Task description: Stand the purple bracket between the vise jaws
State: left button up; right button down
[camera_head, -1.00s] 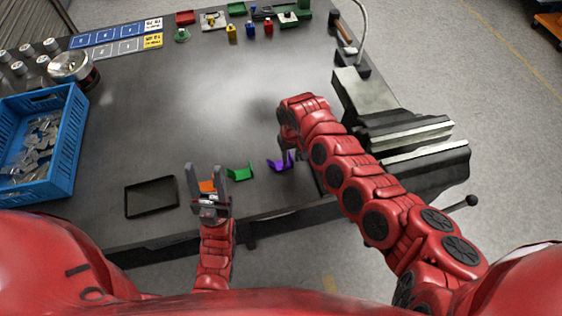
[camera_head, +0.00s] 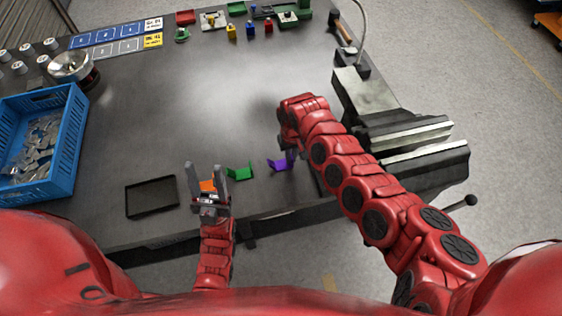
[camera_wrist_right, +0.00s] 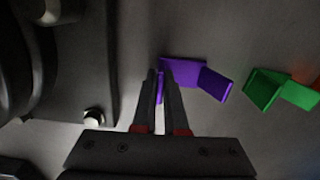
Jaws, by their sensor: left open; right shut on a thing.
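The purple bracket (camera_head: 278,165) is near the front edge of the table, under the end of my right arm. My right gripper (camera_head: 291,155) is shut on one flange of it. In the right wrist view the purple bracket (camera_wrist_right: 190,73) shows with one flange between the fingers of my right gripper (camera_wrist_right: 160,80). I cannot tell whether it still touches the table. The vise (camera_head: 405,140) is at the table's right edge, its jaws apart with a gap between them. My left gripper (camera_head: 206,172) is open, above the table's front edge, with an orange bracket (camera_head: 208,185) showing between its fingers.
A green bracket (camera_head: 240,173) lies left of the purple one. A black tray (camera_head: 152,197) and a blue crate (camera_head: 66,160) of metal parts are at the left. Small coloured parts stand along the far edge. The middle of the table is clear.

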jog(key=shift+r, duration=0.1)
jog(key=shift+r+p, duration=2.4)
jog(key=shift+r, duration=0.05)
